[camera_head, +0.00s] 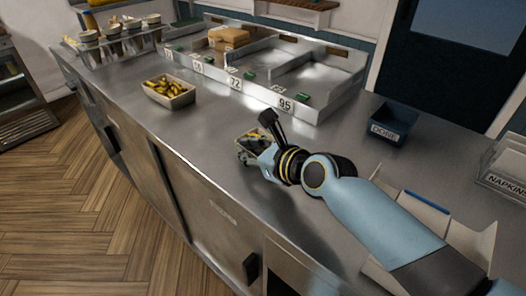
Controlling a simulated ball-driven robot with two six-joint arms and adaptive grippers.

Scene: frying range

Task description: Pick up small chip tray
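A pale tray of yellow chips (168,91) stands on the steel counter left of centre, apart from my gripper. A second, smaller tray with some yellow in it (251,133) shows by my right gripper, mostly hidden behind it; I take it for the small chip tray. My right gripper (255,142) is low over the counter's front half, with one dark finger raised on the far side and the other at the left. It is at the small tray, but whether the fingers touch it is not clear. My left gripper is out of view.
A steel divided rack with number tags (235,83) stands behind, holding a brown box (228,38). Chip cones in a holder (115,42) are at the far left. A dark DONE bin (393,125) and a napkin holder (507,165) are right.

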